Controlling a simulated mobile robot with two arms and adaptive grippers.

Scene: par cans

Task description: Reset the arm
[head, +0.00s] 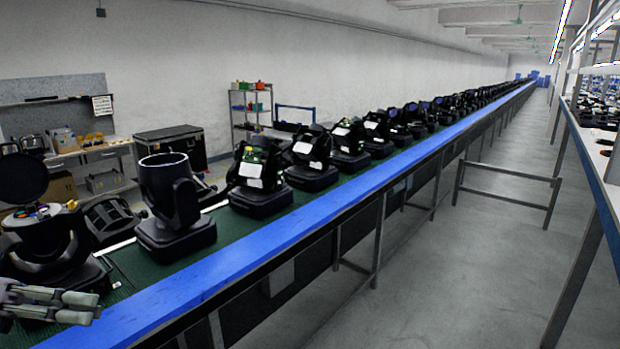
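My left gripper (75,308) comes in at the lower left corner of the head view. Its grey fingers point right and lie close together, but whether they touch cannot be told. It is in front of the nearest black par can (45,240), which has a round lid tilted up; no can shows in its fingers. A second par can (172,195) with an open round drum stands upright on the green conveyor (155,270) to the right. My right gripper is not in view.
More par cans (262,175) stand in a long row along the conveyor, edged by a blue rail (300,225). A workbench (90,150) and shelf rack (250,105) stand behind. The grey floor aisle on the right is mostly free, with a low metal barrier (507,185).

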